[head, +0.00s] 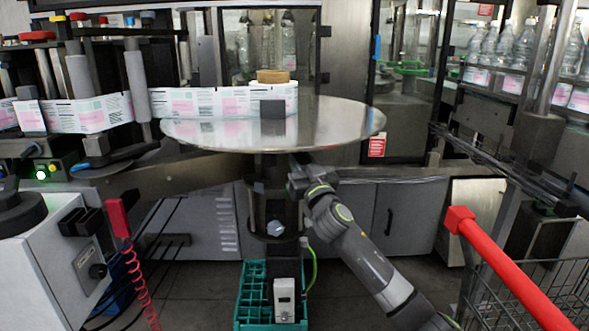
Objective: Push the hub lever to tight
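A round steel reel disc (345,125) stands on a dark post in the middle of the head view. A reel of white and pink labels (222,103) sits on it, with a tan hub piece (273,76) on top and a small dark block (272,109) in front. I cannot make out a hub lever or its tight mark for certain. My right gripper (298,179) is just under the disc's front edge, beside the post; its fingers are too dark and small to read, and I cannot tell whether it touches anything. My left gripper is not in view.
The label web runs left past rollers (138,85). A red handle bar (515,275) of a wire cart is at the lower right. A green crate (252,300) stands under the post. A red coiled cable (135,272) hangs at the left. Bottles (505,48) stand at the upper right.

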